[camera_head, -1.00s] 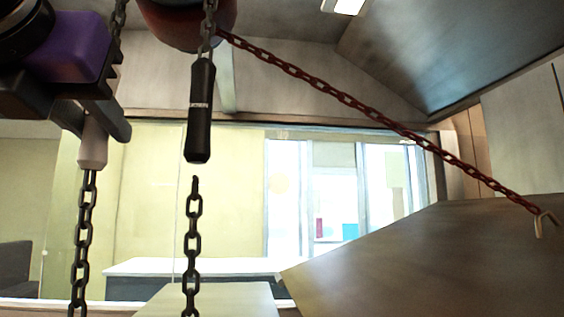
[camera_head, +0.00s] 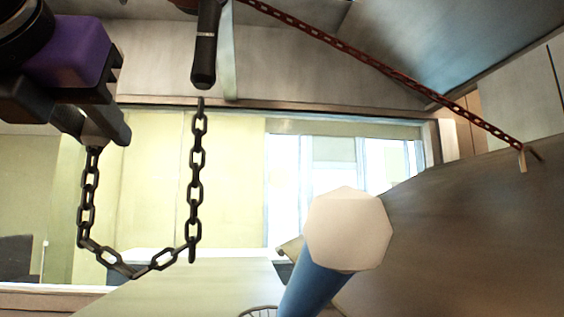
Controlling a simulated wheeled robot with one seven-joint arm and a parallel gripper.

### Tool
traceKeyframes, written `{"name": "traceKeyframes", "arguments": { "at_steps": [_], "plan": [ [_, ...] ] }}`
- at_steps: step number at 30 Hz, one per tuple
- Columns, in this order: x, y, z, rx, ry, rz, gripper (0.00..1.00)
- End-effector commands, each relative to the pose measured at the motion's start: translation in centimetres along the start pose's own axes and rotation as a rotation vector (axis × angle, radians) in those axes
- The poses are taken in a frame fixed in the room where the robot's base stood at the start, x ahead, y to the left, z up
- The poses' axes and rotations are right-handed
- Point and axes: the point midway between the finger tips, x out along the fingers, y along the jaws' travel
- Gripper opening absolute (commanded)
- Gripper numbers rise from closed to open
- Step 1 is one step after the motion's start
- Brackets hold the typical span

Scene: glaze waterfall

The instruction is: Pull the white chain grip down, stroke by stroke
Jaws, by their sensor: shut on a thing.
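My gripper (camera_head: 100,122), with its purple body, is at the upper left. It is shut on the white chain grip, which its fingers hide in this view. A dark chain (camera_head: 87,200) hangs from just below the fingers. It curves through a low loop and rises to the black chain grip (camera_head: 205,45) at the top centre. The black grip hangs nearly upright, apart from my gripper and to its right.
A red chain (camera_head: 400,80) slants from the top centre down to a hook on a dark sloping panel (camera_head: 460,220) at the right. A white faceted end (camera_head: 348,228) on a blue cylinder (camera_head: 315,290) stands at lower centre. Pale windows lie behind.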

Motion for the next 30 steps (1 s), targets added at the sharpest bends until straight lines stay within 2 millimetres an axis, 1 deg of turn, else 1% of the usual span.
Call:
{"name": "traceKeyframes", "arguments": {
  "at_steps": [1, 16, 19, 27, 29, 30],
  "plan": [
    [0.5, 0.0, -1.6, -0.002, 0.015, -0.001, 0.00],
    [1.3, 0.0, -6.0, -0.002, 0.015, -0.002, 0.00],
    [1.4, 0.0, -6.3, -0.002, 0.015, -0.002, 0.00],
    [1.4, 0.0, -6.1, -0.002, 0.014, -0.001, 0.00],
    [1.3, 0.0, -5.8, -0.002, 0.013, -0.001, 0.00],
    [1.2, 0.0, -5.3, -0.002, 0.012, -0.001, 0.00]
  ]
}}
